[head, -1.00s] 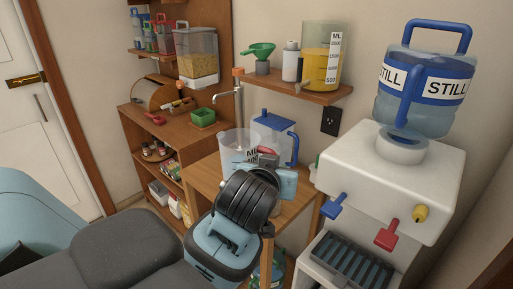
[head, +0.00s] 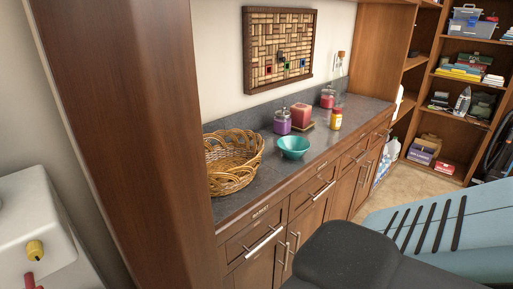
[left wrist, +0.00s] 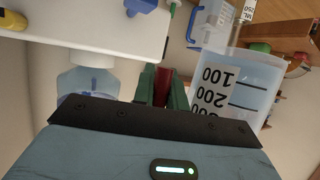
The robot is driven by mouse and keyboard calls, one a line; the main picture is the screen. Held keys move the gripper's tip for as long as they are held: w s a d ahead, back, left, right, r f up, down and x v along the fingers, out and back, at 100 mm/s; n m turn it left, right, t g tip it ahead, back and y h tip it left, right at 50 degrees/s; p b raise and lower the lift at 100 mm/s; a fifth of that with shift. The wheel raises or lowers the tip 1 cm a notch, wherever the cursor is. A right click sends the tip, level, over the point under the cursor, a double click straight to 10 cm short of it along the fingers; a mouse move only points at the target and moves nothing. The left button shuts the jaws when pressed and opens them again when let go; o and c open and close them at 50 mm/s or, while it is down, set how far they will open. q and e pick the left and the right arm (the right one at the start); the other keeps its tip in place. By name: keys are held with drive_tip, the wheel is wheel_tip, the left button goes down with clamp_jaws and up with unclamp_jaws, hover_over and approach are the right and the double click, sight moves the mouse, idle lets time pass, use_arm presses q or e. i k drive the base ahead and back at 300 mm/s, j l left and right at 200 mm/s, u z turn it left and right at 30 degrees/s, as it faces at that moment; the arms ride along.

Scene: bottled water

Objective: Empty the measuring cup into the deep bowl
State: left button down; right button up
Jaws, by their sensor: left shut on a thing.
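In the left wrist view, which is upside down, my left gripper (left wrist: 160,88) has its green-padded fingers shut on a dark red part, apparently the handle of the measuring cup. The clear, bluish measuring cup (left wrist: 255,68) is beside the fingers, with a white scale reading 100 and 200. It is roughly upright; its contents cannot be made out, and its rim is hidden behind the gripper body. In the head view a teal bowl (head: 293,147), the only bowl seen, stands on the dark counter. Neither gripper shows in the head view.
On the counter (head: 262,198), a wicker basket (head: 233,160) stands left of the bowl. A purple jar (head: 282,122), a red candle (head: 301,114) and a yellow jar (head: 336,119) stand behind and right. A wooden panel (head: 110,150) borders the left. The water dispenser (left wrist: 95,28) is close by.

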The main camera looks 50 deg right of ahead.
sight(293, 147)
drive_tip(key=k+l, duration=0.35)
drive_tip(key=z, duration=1.55)
drive_tip(key=k+l, duration=0.25)
drive_tip(key=k, duration=0.2)
drive_tip(key=i+l+z, duration=0.1)
drive_tip(key=i+l, duration=0.55)
drive_tip(key=l, duration=0.15)
